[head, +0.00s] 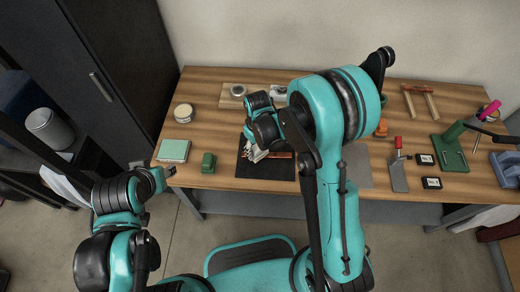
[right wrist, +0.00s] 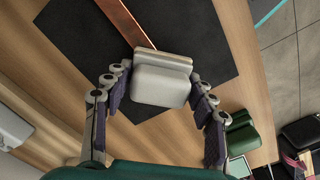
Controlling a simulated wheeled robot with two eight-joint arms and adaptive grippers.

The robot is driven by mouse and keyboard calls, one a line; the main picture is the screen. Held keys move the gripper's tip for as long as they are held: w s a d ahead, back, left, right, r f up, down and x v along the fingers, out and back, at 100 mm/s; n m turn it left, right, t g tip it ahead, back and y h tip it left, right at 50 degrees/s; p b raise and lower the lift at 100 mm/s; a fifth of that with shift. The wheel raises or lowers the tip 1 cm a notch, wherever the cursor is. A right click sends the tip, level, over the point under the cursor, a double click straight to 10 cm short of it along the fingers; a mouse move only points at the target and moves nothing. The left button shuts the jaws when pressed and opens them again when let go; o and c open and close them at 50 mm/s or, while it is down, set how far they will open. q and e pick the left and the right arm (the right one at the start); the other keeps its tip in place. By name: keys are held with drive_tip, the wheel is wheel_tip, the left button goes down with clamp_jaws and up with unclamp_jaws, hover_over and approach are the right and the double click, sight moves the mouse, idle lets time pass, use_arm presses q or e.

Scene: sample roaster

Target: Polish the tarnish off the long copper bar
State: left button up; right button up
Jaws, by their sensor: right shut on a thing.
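The long copper bar (right wrist: 122,22) lies on a dark mat (right wrist: 75,45), running away from the pad in the right wrist view. In the head view, a short piece of the bar (head: 281,155) shows beside my right gripper, and my arm hides the rest. My right gripper (right wrist: 160,85) is shut on a pale grey-white block-like pad (right wrist: 158,88). The pad covers the near part of the bar; I cannot tell whether they touch. In the head view, my right gripper (head: 256,152) is over the mat (head: 262,181). My left gripper (head: 168,172) is at the table's front left edge, its jaws unclear.
A green block (head: 208,162), a pale green box (head: 173,151) and a round tin (head: 183,113) stand left of the mat.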

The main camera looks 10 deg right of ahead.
sight(256, 146)
drive_tip(key=r, duration=0.1)
drive_tip(key=r+p, duration=0.1)
drive_tip(key=shift+a+r+p, duration=0.25)
drive_tip(key=shift+r+p, duration=0.15)
drive_tip(key=shift+d+r, duration=0.1)
drive_tip(key=shift+r, duration=0.3)
drive_tip(key=shift+w+r+p, duration=0.1)
drive_tip(key=shift+r+p, duration=0.65)
drive_tip(key=shift+p, duration=0.05)
drive_tip(key=shift+r+p, duration=0.95)
drive_tip(key=shift+r, duration=0.5)
